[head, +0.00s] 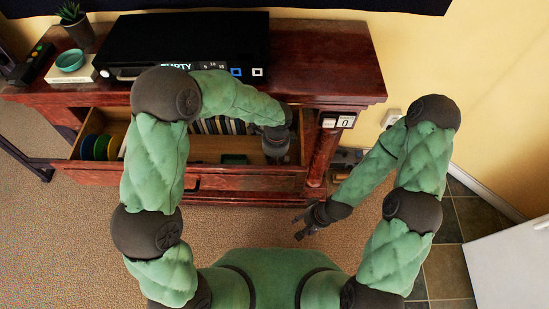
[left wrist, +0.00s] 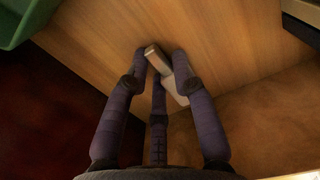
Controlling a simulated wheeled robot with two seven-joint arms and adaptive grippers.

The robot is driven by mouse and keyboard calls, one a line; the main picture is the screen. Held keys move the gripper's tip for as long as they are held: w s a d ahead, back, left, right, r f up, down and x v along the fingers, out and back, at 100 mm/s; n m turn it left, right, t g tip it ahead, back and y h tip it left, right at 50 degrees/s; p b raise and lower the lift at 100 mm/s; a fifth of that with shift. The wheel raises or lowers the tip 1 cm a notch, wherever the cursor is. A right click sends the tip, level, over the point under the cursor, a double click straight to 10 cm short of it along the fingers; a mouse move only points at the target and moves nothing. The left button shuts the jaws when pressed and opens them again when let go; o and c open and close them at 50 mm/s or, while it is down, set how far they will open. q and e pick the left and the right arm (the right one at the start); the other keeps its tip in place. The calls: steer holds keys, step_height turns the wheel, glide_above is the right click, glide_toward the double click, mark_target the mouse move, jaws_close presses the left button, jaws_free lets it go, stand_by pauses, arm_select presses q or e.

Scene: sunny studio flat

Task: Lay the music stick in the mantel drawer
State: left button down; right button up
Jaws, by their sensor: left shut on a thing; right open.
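The mantel drawer (head: 245,180) is pulled open, and its pale wooden floor also shows in the left wrist view (left wrist: 225,45). My left gripper (head: 278,153) reaches down into the right end of the drawer. In the left wrist view its fingers (left wrist: 161,66) are shut on a small pale stick (left wrist: 157,58), which I take for the music stick. The stick is close to the drawer's wood; I cannot tell whether it touches. It is hidden in the head view. My right gripper (head: 308,222) is open and empty, in front of the cabinet's right side.
Round coloured things (head: 98,147) lie at the drawer's left, a row of upright cases (head: 222,126) stands at its back, and a dark green thing (head: 233,159) lies mid-drawer. A black device (head: 190,40), a plant (head: 74,25) and a teal bowl (head: 70,60) stand on top.

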mark_target(276, 160)
arm_select(q)
steer(key=shift+s+f, duration=0.4)
steer(key=shift+f, duration=0.25)
steer(key=c, duration=1)
jaws_free()
steer(key=shift+f, duration=0.15)
steer(key=r+p, duration=0.1)
steer(key=r, duration=0.3)
steer(key=r+p, duration=0.2)
steer(key=r, duration=0.3)
steer(key=r+p, duration=0.2)
steer(key=r, duration=0.3)
steer(key=shift+w+d, duration=0.2)
steer(key=shift+w, duration=0.15)
steer(key=shift+f, duration=0.1)
